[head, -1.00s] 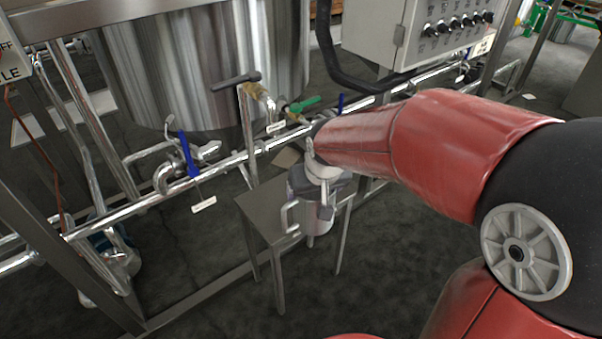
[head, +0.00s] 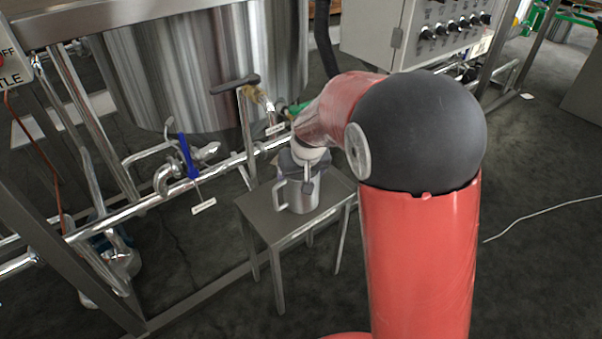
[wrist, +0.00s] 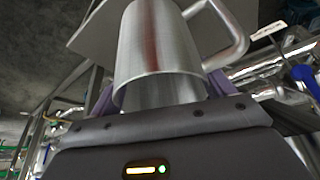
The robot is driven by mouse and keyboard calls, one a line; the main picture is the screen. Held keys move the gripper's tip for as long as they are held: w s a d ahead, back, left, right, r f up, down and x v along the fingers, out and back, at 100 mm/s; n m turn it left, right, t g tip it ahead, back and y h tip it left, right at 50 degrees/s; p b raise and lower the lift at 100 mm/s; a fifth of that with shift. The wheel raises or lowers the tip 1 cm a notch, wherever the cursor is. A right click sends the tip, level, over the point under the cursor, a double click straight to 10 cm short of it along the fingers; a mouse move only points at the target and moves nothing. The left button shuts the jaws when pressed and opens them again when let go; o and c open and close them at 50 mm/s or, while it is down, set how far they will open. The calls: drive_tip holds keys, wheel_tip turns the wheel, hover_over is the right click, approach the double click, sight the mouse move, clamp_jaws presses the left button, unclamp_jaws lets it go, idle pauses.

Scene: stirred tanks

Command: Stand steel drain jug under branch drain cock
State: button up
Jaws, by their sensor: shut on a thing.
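The steel drain jug (head: 300,194) is a bright upright cylinder with a side handle pointing left in the head view. My gripper (head: 305,172) is above it and shut on it near its rim. In the wrist view the jug (wrist: 158,45) fills the space between the fingers, its open mouth toward the camera. The jug is over the small steel stand (head: 268,222); I cannot tell whether its base touches the top. A brass cock with a dark lever (head: 238,84) is on the pipework just behind and left of the jug, its outlet higher than the jug.
A steel tank (head: 180,65) rises behind the pipe rail (head: 130,208). A blue-handled valve (head: 187,156) with a tag is at left, and a green handle (head: 297,108) is partly behind my arm. A control box (head: 425,35) is upper right. The front left of the stand's top is bare.

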drive_tip(key=shift+f, duration=0.15)
drive_tip(key=o, duration=1.3)
